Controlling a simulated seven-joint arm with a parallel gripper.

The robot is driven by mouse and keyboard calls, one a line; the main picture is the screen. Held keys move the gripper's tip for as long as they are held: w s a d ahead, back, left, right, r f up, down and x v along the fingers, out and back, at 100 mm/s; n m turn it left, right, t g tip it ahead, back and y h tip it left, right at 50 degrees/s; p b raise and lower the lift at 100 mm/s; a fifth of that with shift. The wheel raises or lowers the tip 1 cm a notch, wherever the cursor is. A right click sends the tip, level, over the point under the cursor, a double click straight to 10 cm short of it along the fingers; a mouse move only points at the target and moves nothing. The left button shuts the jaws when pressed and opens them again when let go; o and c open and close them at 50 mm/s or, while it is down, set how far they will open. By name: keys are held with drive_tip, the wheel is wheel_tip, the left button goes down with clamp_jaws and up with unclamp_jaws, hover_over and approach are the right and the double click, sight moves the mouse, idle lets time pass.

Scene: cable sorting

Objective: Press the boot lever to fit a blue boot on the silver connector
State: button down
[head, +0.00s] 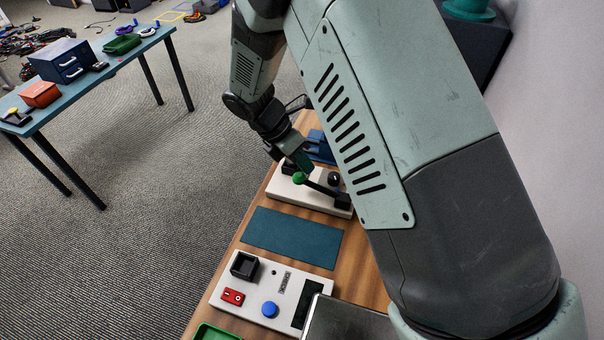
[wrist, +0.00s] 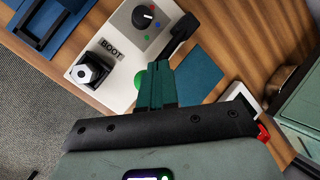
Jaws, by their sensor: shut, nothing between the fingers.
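A black dial (wrist: 148,17) with coloured dots sits on the box. The silver connector (wrist: 89,73) shows a pale face in a black holder at the box's corner; no blue is visible on it. My gripper (head: 303,162) is shut and empty, its fingertips (wrist: 158,67) at the green knob and partly covering it. I cannot tell whether they touch.
A blue fixture (head: 320,147) stands behind the station. In front lie a teal mat (head: 293,238) and a white control box (head: 262,291) with a red switch and blue button. A green tray (head: 216,334) is at the near edge. A side table (head: 135,48) stands at the left.

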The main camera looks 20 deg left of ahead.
sight(309, 181)
drive_tip(key=shift+d+r, duration=0.25)
drive_tip(key=shift+r, duration=0.55)
drive_tip(key=shift+d+r, duration=0.25)
drive_tip(key=shift+r, duration=0.55)
drive_tip(key=shift+d+r, duration=0.25)
drive_tip(key=shift+r, duration=0.55)
drive_tip(key=s+d+r+m+y, duration=0.3)
drive_tip(key=d+r+m, duration=1.05)
drive_tip(key=r, duration=0.55)
drive_tip(key=s+d+r+m+t+y, duration=0.1)
drive_tip(key=s+d+r+m+t, duration=0.1)
drive_tip(key=s+d+r+m, duration=0.2)
drive_tip(key=s+d+r+m+t+y, duration=0.1)
drive_tip(key=s+d+r+m+t, duration=0.1)
drive_tip(key=s+d+r+m, duration=0.2)
drive_tip(key=s+d+m, duration=0.3)
drive_tip(key=s+m, duration=0.4)
drive_tip(key=shift+s+d+y, duration=0.25)
drive_tip(key=shift+s+y, duration=0.05)
